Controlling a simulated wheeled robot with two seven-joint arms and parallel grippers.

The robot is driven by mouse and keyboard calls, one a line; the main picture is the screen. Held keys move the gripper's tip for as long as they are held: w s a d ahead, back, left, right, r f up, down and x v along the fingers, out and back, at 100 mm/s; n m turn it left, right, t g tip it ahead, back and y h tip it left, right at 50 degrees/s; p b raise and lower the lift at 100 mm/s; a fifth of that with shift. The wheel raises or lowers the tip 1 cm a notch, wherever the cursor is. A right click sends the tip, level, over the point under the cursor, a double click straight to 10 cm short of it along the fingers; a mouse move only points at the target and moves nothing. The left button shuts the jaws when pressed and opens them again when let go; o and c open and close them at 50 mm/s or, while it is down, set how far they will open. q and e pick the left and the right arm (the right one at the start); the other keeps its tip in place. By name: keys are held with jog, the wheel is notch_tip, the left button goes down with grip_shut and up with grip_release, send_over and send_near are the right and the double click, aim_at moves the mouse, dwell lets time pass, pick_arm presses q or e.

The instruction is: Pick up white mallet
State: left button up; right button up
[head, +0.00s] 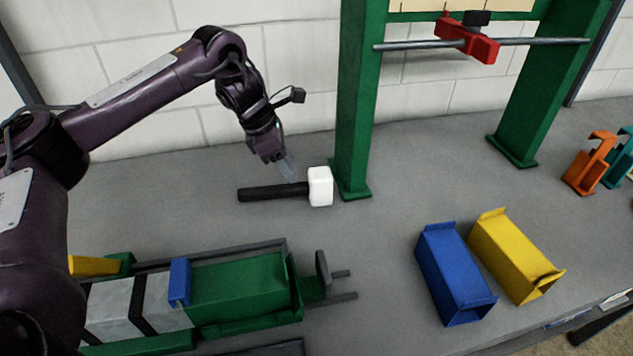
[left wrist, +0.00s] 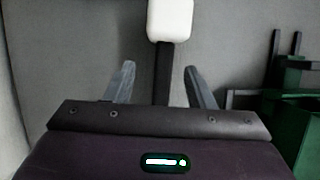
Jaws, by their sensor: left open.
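The white mallet (head: 320,187) lies on the grey bench, with its white head at the right and its black handle (head: 270,192) pointing left. My left gripper (head: 288,168) is just above and behind the handle, close to the head. In the left wrist view, the fingers (left wrist: 159,85) are open and apart. The black handle (left wrist: 165,75) shows between them and the white head (left wrist: 170,18) lies beyond at the top. Whether the fingers reach down around the handle cannot be told. My right gripper is not in view.
A green frame post (head: 355,110) stands just right of the mallet head. A green machine (head: 240,285) fills the front left. Blue (head: 455,270) and yellow (head: 512,255) duct pieces lie at the right. Orange (head: 590,165) and teal clamps stand far right. The bench between is clear.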

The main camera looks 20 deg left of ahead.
aim_at(297, 185)
pick_arm(q)
jog(key=shift+f, duration=0.6)
jog(key=x, duration=0.1)
jog(key=p+x, duration=0.1)
jog(key=x, duration=0.3)
jog(key=shift+s+d+f+p, duration=0.1)
jog(key=shift+s+f+p, duration=0.2)
jog(key=shift+p, duration=0.1)
jog(key=shift+w+d+f, duration=0.2)
jog(key=shift+f, duration=0.35)
jog(key=shift+r, duration=0.1)
grip_shut()
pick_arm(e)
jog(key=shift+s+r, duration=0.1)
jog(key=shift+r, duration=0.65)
